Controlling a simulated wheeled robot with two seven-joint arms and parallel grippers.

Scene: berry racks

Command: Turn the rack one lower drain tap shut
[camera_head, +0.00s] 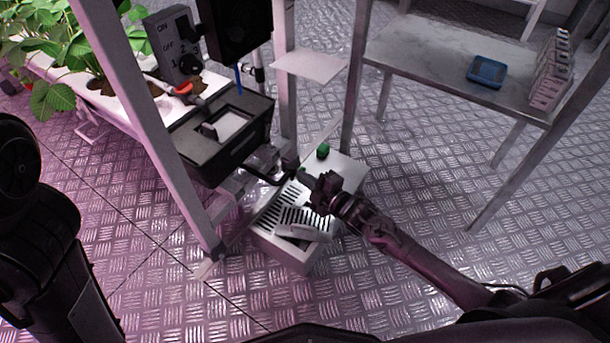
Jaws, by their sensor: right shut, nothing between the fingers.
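My right gripper (287,170) reaches in from the right, over a white floor box. Its fingers are shut and hold nothing. The fingertips are close to a small grey fitting (262,160) under the black tank (228,140) on the rack. This fitting may be the lower drain tap; its handle is dark and partly hidden by the fingers, so I cannot tell its position or whether the fingers touch it. An orange-red handle (183,88) shows higher up, beside the planting trough. My left arm is at the left edge; its gripper is out of view.
The white floor box (284,254) has slotted grates and a green knob (323,151). A switch box (174,47) hangs above the tank. A rack post (150,125) stands at left. A metal table (425,52) holds a blue tray (487,72). Patterned floor is clear at right.

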